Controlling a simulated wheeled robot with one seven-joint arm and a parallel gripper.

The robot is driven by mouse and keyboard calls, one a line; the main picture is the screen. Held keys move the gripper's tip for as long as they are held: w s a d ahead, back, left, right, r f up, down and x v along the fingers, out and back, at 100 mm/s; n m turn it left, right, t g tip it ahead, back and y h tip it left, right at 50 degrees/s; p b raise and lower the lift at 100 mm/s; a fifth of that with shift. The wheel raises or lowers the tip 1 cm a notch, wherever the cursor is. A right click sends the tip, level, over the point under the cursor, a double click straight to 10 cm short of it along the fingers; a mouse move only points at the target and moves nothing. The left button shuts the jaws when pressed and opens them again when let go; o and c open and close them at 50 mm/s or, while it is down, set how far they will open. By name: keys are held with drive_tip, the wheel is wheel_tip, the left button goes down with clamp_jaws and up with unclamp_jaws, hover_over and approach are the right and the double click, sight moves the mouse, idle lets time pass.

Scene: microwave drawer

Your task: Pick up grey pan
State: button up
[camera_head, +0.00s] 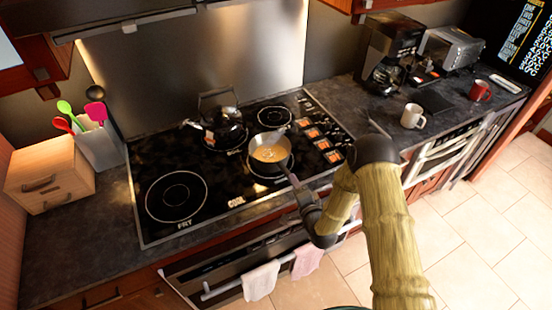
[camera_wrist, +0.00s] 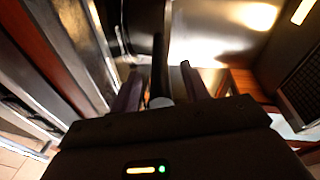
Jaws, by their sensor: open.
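The grey pan (camera_head: 270,153) sits upright on a right-hand burner of the black stove, with something yellowish inside. Its dark handle points down and to the right, toward my gripper (camera_head: 298,188). In the wrist view, my gripper (camera_wrist: 160,85) is open, with one finger on each side of a dark bar that looks like the pan handle (camera_wrist: 158,65). I cannot tell whether either finger touches it. The handle's far end meets the gripper and is partly hidden in the head view.
A kettle (camera_head: 222,124) stands behind and left of the pan. The left front burner (camera_head: 176,196) is empty. A white mug (camera_head: 412,116), a red mug (camera_head: 480,90) and a coffee maker (camera_head: 390,55) stand on the right counter. Towels (camera_head: 262,280) hang on the oven bar below.

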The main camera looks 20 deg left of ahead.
drive_tip(key=shift+x, duration=0.8)
drive_tip(key=shift+s, duration=0.1)
clamp_jaws()
drive_tip(key=shift+r, duration=0.1)
